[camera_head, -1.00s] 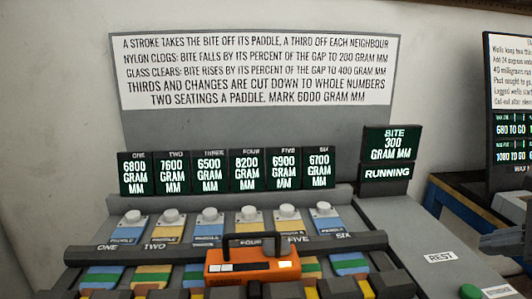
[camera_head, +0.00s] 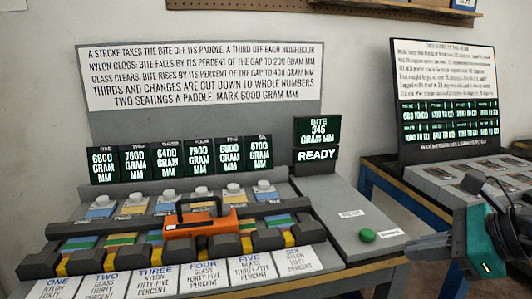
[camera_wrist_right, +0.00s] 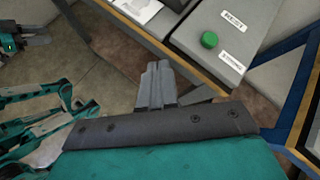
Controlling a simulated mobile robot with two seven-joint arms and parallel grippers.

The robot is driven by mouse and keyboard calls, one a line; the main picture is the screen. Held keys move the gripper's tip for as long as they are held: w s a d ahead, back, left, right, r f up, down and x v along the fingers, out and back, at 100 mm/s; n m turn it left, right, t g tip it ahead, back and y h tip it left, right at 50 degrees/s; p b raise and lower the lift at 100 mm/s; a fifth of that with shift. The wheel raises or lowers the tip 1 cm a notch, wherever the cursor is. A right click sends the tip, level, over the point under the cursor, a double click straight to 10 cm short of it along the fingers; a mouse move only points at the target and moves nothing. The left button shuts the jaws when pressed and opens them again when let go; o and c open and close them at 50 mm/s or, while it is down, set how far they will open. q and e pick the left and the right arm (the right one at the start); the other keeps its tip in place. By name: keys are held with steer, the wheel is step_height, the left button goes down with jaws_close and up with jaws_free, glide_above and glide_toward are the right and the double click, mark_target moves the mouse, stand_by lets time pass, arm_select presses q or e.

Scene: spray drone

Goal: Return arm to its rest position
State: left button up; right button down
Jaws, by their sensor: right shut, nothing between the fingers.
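My right gripper (camera_head: 412,246) is shut and empty at the right of the head view, beside the right side of the console (camera_head: 330,215). In the right wrist view its shut fingers (camera_wrist_right: 155,82) point toward the console's front edge, apart from the green button (camera_wrist_right: 209,40). The green button also shows in the head view (camera_head: 367,236), near the REST label (camera_head: 351,214). The orange sanding block-like tool with a dark handle (camera_head: 197,229) sits over the paddle row, untouched by me. My left gripper is not in the head view.
Six gram displays (camera_head: 180,158) stand behind the paddles. The bite display (camera_head: 317,132) reads 345 and READY (camera_head: 317,155). Printed cards (camera_head: 205,275) line the front. A second bench with a dark board (camera_head: 445,100) stands at the right. Bare floor (camera_wrist_right: 75,60) lies beside the console.

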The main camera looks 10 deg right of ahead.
steer(key=w+a+m+t+y+p, duration=0.1)
steer(key=a+m+t+y+p, duration=0.2)
steer(key=a+m+t+y, duration=0.75)
steer(key=d+f+m+g+h+p, duration=0.15)
steer(key=f+m+h, duration=0.4)
steer(key=m, duration=0.65)
steer(key=d+f+m+h+p, duration=0.1)
steer(key=d+f+m+h, duration=0.35)
steer(key=m, duration=0.75)
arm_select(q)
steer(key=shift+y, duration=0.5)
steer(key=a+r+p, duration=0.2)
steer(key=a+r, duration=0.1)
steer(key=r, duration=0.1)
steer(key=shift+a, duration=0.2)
arm_select(e)
steer(key=s+a+f+m+g+h, duration=0.2)
steer(key=s+a+f+m+g, duration=0.1)
steer(key=f, duration=0.4)
steer(key=s+a+f+m+g+h, duration=0.2)
steer(key=s+a+f+m+g, duration=0.1)
steer(key=s+a+f+m, duration=0.2)
step_height(320, 180, down, 3)
steer(key=shift+s+a+r+m+g, duration=0.1)
steer(key=shift+s+a+m+g, duration=0.4)
steer(key=shift+m, duration=0.55)
